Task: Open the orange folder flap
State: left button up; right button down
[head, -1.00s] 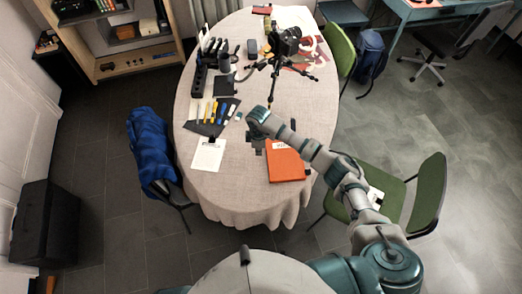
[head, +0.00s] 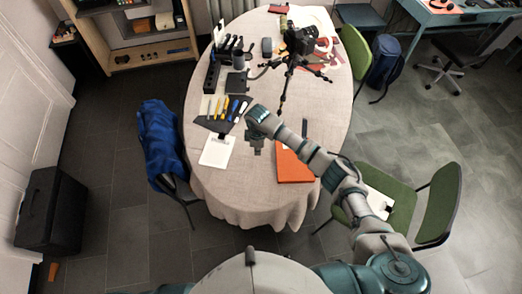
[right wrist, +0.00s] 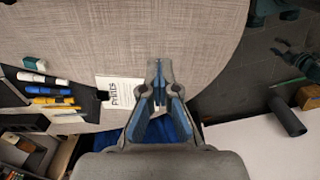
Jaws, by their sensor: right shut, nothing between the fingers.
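The orange folder (head: 290,168) lies on the front right part of the oval table in the head view. My right forearm covers its upper right part, and I cannot tell whether its flap is lifted. My right gripper (head: 256,148) is just left of the folder, apart from it in the picture, pointing down over the tablecloth. In the right wrist view, its fingertips (right wrist: 159,66) are together and empty, and the folder does not show there. My left gripper is not in view.
A white notes sheet (head: 217,150) lies left of my gripper. Behind it are markers on a dark pouch (head: 218,122). A camera tripod (head: 290,70) stands farther back. A green chair (head: 395,190) is at the right and a blue jacket (head: 160,140) hangs on the left chair.

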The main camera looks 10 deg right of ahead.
jog(key=shift+w+a+f+b, duration=0.15)
jog(key=shift+a+f+b, duration=0.2)
jog(key=shift+a+b, duration=0.2)
jog(key=shift+w+a+f+b, duration=0.15)
jog(key=shift+a+f+b, duration=0.25)
jog(key=shift+a, duration=0.2)
jog(key=shift+w+a+f+b, duration=0.2)
jog(key=shift+a+f+b, duration=0.5)
jog(key=shift+a+b, duration=0.25)
jog(key=shift+d, duration=0.1)
jog(key=c, duration=1.5)
grip_release()
